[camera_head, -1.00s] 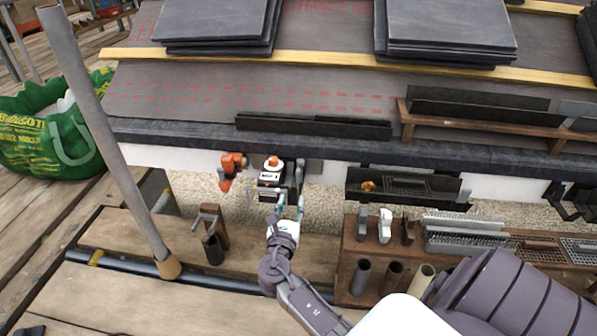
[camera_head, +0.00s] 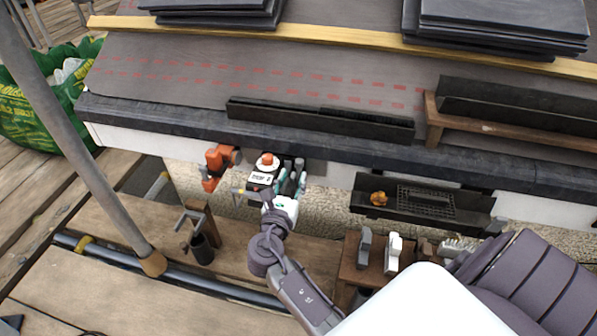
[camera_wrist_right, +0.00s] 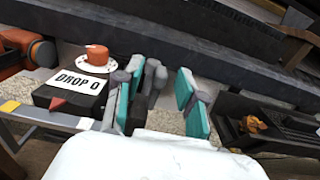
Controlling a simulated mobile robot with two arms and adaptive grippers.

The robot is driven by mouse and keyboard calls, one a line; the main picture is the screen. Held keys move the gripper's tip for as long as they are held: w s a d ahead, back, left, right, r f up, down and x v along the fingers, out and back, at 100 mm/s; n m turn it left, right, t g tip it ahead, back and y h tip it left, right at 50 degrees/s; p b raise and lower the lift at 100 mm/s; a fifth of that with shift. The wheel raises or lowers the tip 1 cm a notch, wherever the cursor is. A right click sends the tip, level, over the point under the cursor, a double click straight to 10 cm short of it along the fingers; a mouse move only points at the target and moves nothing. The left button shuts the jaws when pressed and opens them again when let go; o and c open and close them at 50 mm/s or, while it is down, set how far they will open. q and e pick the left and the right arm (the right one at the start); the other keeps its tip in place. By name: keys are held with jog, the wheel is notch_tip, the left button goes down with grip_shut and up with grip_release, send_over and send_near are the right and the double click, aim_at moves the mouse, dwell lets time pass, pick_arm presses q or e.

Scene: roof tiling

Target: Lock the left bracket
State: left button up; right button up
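My right gripper (camera_head: 291,180) is at the fascia under the roof edge, just right of a dark box with a white "DROP 0" label (camera_head: 261,178). The box has an orange knob on a white dial (camera_wrist_right: 97,57). In the right wrist view the gripper's two teal fingers (camera_wrist_right: 154,88) stand apart. A small dark grey upright part (camera_wrist_right: 153,78), perhaps the left bracket, shows between them, closer to the left finger. I cannot tell whether they touch it or whether it is locked. My left gripper is not in view.
An orange tool (camera_head: 216,166) hangs left of the box. A dark gutter length (camera_head: 310,116) lies along the roof edge. A black tray (camera_head: 420,203) is to the right. A scaffold pole (camera_head: 80,150) rises at left. Several parts stand on the wooden rack (camera_head: 353,262).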

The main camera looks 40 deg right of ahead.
jog(key=shift+w, duration=0.1)
grip_shut()
